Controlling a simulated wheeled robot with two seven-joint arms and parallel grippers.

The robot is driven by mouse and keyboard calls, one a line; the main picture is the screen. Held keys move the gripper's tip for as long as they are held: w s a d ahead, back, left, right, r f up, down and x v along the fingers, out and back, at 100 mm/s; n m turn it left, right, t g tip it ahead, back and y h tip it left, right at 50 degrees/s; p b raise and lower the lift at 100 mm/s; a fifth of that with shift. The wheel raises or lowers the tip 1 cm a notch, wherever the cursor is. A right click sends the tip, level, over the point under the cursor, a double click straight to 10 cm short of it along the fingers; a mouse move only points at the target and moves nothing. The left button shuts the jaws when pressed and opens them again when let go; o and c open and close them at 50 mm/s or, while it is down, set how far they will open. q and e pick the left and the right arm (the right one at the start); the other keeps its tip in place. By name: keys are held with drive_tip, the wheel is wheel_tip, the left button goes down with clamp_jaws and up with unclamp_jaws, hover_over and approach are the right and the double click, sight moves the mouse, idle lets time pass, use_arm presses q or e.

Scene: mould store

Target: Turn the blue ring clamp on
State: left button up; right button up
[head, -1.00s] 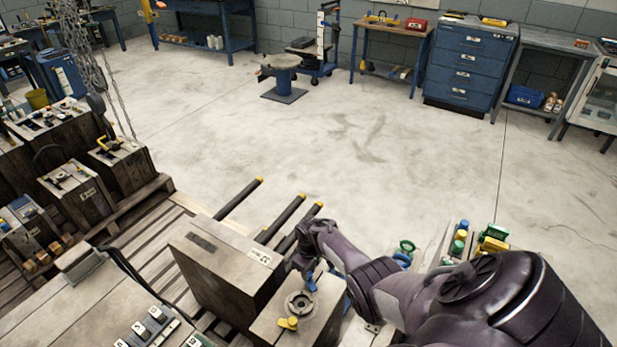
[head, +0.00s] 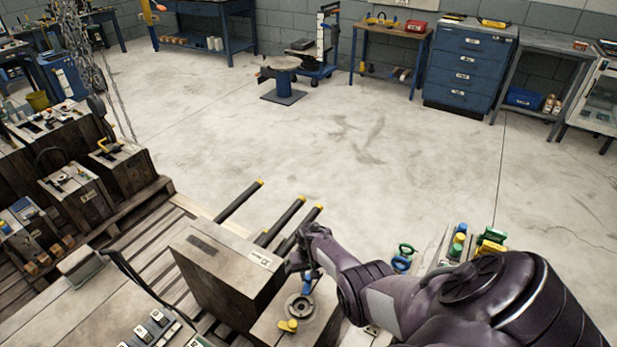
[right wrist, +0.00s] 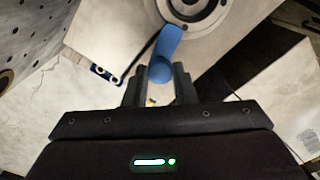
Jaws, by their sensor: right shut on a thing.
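My right gripper (head: 306,272) is over the metal block (head: 325,302) at the bottom middle of the head view. Its jaws are shut on the blue ring clamp's handle (head: 308,286). In the right wrist view the blue handle (right wrist: 168,43) runs from the round metal fitting (right wrist: 194,8) to between the two fingers (right wrist: 160,84). In the head view the round fitting (head: 300,308) lies flat on the block's top, with a yellow handle (head: 288,326) at its near side. My fingers partly hide the blue handle there. My left gripper is not in view.
A taller block (head: 222,262) stands close on the left, with dark yellow-tipped bars (head: 240,200) behind it.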

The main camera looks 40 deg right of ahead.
idle(0.5)
drive_tip(key=o, duration=1)
wheel_tip(320, 180, up, 7)
drive_tip(key=p, duration=0.3)
drive_tip(key=shift+p, duration=0.3)
drive_tip(key=shift+r, duration=0.4)
drive_tip(key=shift+d, duration=0.1)
